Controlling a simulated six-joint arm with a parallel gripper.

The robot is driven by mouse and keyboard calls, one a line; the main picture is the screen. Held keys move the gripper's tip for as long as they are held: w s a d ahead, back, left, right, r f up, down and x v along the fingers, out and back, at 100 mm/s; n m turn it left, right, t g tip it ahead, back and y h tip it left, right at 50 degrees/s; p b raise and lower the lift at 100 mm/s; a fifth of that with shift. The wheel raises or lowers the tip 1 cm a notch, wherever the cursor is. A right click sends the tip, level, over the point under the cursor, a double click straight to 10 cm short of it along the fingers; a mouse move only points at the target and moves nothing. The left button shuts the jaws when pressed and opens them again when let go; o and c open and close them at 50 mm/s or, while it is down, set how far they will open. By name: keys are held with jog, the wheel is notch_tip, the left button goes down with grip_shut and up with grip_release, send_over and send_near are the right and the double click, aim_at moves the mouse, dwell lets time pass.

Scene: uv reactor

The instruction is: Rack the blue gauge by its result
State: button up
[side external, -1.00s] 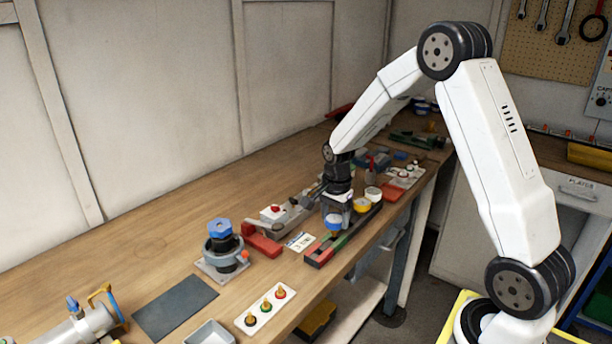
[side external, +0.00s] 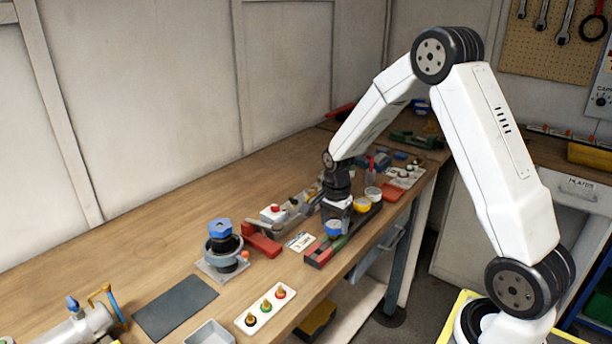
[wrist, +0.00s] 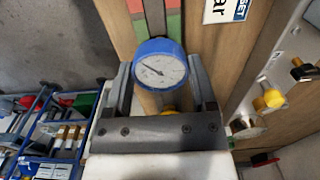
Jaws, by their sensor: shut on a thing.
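The blue gauge (side external: 333,228) has a blue rim and a white dial; in the wrist view its dial (wrist: 160,70) faces the camera, with a dark needle pointing up and left. My gripper (side external: 336,222) is shut on it, with one finger on each side in the wrist view (wrist: 160,88). The gauge is over the long dark rack (side external: 345,238), which has red and green sections at its near end. Whether it touches the rack is hidden. A yellow gauge (side external: 361,204) and a white one (side external: 373,193) stand farther along the rack.
A printed card (side external: 300,241) lies left of the rack, beside a red clamp-like part (side external: 262,243). A blue-topped fixture (side external: 221,245), a dark mat (side external: 175,307) and a white button panel (side external: 265,308) are nearer.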

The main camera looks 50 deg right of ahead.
aim_at(334, 224)
jog(key=shift+f, duration=0.3)
jog(key=o, duration=1.1)
jog(key=shift+r, duration=3.95)
jog(key=shift+a, duration=0.1)
